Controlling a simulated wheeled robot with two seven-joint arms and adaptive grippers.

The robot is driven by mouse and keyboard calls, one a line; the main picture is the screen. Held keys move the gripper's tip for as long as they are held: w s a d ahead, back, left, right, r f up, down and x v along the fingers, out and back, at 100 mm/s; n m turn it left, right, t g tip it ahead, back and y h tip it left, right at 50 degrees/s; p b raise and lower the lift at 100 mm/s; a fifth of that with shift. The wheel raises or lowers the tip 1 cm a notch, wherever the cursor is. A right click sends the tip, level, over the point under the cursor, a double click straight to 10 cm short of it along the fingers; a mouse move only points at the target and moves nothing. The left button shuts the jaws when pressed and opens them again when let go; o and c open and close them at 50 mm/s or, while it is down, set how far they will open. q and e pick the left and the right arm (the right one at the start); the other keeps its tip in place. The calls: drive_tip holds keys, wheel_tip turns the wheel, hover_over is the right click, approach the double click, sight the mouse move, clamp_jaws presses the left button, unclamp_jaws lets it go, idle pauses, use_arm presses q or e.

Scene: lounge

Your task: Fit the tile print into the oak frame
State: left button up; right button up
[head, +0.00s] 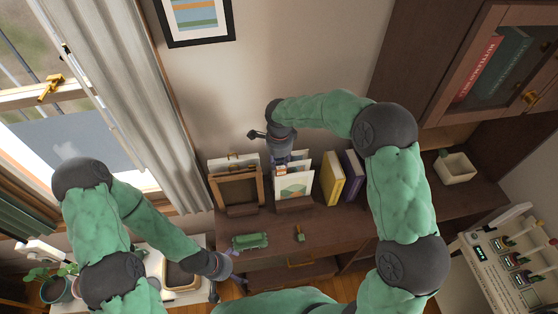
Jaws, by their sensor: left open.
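The oak frame (260,189) stands upright at the left of the dark wooden desk, with an open dark front. Several prints stand to its right in a small wooden holder (294,204); the front print (296,188) is white with a green and tan landscape. I cannot tell which one is the tile print. My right gripper (281,168) points down at the back of these prints. Its fingertips are partly hidden, and I cannot tell whether it grips one. My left gripper (224,281) is open and empty, low in front of the desk's left end, away from the frame.
A yellow book (332,178) and a purple book (352,176) stand right of the prints. A green case (250,240) and a small green item (299,234) lie at the desk's front. The desk's middle front is mostly clear.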

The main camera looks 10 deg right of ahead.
clamp_jaws()
drive_tip(key=shift+r, duration=0.15)
wheel_tip(320, 180, up, 6)
drive_tip(key=p, duration=0.3)
drive_tip(key=shift+r, duration=0.15)
idle(1.1)
idle(0.4)
drive_tip(key=shift+r+p, duration=0.55)
drive_tip(key=shift+r, duration=0.9)
